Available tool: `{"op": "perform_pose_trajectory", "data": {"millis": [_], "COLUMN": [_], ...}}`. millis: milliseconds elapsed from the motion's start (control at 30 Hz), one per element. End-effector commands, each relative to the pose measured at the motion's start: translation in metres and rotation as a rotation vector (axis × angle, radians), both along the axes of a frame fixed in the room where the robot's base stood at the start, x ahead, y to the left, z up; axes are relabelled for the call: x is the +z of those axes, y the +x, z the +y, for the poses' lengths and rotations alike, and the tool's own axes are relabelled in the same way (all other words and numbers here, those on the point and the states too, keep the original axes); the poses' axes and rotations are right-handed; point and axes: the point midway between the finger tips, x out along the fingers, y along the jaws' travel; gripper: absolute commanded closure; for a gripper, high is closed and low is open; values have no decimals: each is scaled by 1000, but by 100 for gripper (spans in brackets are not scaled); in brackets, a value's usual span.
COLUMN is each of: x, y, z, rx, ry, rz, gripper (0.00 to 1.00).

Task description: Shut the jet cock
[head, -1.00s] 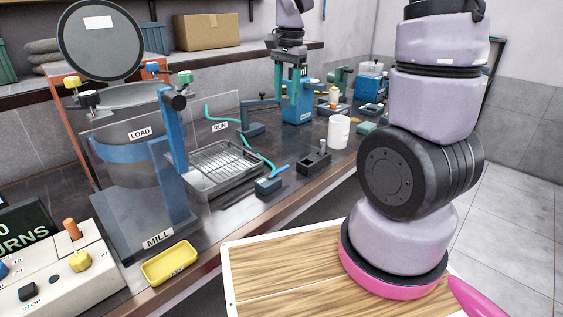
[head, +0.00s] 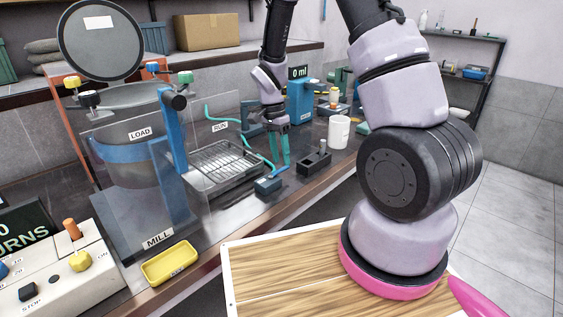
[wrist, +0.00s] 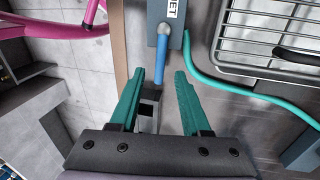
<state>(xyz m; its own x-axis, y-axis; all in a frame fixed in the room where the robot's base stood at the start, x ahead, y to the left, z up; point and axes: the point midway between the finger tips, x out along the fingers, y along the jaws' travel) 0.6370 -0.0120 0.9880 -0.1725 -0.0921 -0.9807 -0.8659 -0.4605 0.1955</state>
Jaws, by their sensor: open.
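The jet cock is a small blue-grey block (head: 267,186) at the bench's front edge, with a blue lever (head: 280,171). In the wrist view the block (wrist: 171,14) shows part of a label reading "ET", and the lever (wrist: 161,62) points down the picture toward my gripper. My gripper (head: 279,158) is open with its teal fingers pointing down over the lever. In the wrist view the lever's free end lies between the two fingertips (wrist: 159,75), with a gap on each side. I cannot tell how far above the lever the tips are.
A dark block with a post (head: 314,160) stands just right of my gripper. A teal hose (head: 257,152) runs to the cock from beside the wire rack (head: 222,160). A white cup (head: 339,131) and the blue unit reading "0 ml" (head: 299,98) stand farther back.

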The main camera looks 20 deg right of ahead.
Motion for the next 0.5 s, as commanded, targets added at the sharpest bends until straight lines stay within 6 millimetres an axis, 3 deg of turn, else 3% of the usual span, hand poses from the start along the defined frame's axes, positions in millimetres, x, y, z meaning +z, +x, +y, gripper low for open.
{"op": "perform_pose_trajectory", "data": {"millis": [200,500], "x": [-20,-22], "y": [-4,-4], "z": [-2,-2], "rx": [0,0], "ry": [0,0], "rz": [1,0], "gripper": [53,53]}}
